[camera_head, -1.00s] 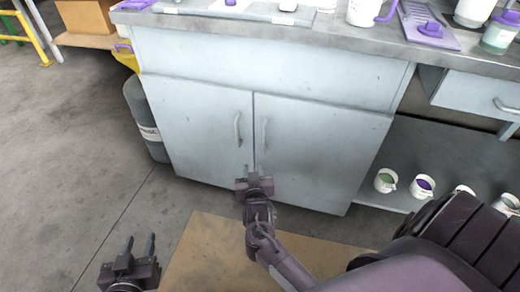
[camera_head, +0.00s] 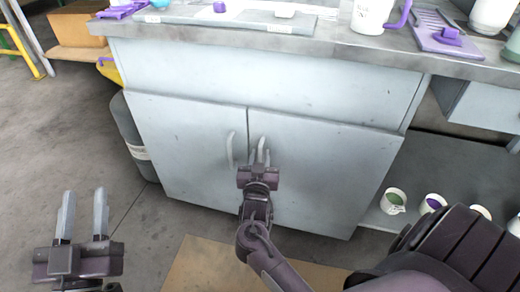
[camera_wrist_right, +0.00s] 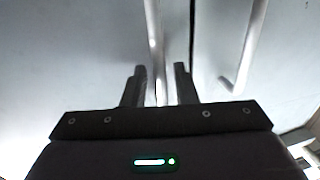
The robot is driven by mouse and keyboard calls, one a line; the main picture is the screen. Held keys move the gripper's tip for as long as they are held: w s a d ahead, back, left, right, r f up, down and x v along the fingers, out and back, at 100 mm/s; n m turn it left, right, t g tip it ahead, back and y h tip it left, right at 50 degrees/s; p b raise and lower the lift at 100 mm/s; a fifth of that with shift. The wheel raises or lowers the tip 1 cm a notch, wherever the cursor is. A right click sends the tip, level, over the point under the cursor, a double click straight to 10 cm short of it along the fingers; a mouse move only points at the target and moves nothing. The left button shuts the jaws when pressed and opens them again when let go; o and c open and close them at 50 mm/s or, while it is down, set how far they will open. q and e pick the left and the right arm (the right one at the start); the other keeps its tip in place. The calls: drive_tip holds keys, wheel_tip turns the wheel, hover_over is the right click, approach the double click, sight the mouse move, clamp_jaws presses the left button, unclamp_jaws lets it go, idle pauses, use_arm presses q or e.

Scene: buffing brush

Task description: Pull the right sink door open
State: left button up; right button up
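The sink cabinet has two pale grey-blue doors, both closed. The right sink door (camera_head: 325,175) has a vertical metal handle (camera_head: 265,144) near the middle gap. My right gripper (camera_head: 259,156) is open, its fingers pointing at this handle. In the right wrist view the gripper (camera_wrist_right: 159,75) has its fingers apart, and one metal handle (camera_wrist_right: 153,30) lines up between them. I cannot tell whether the fingers reach around it or touch it. My left gripper (camera_head: 83,196) is open and empty, low on the left over the floor.
The left sink door (camera_head: 185,150) has its own handle (camera_head: 230,150), close beside the right one. A grey countertop (camera_head: 260,42) runs above. Small cups (camera_head: 393,200) stand on a low shelf at right. A dark cylindrical bin (camera_head: 135,140) stands left of the cabinet.

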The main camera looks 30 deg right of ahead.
drive_tip(key=shift+w+d, duration=0.15)
drive_tip(key=shift+w, duration=0.1)
use_arm(q)
drive_tip(key=shift+w+d+r+t, duration=0.1)
drive_tip(key=shift+r+t, duration=0.2)
drive_tip(key=shift+r, duration=0.15)
use_arm(e)
clamp_jaws()
drive_tip(key=shift+s, duration=0.1)
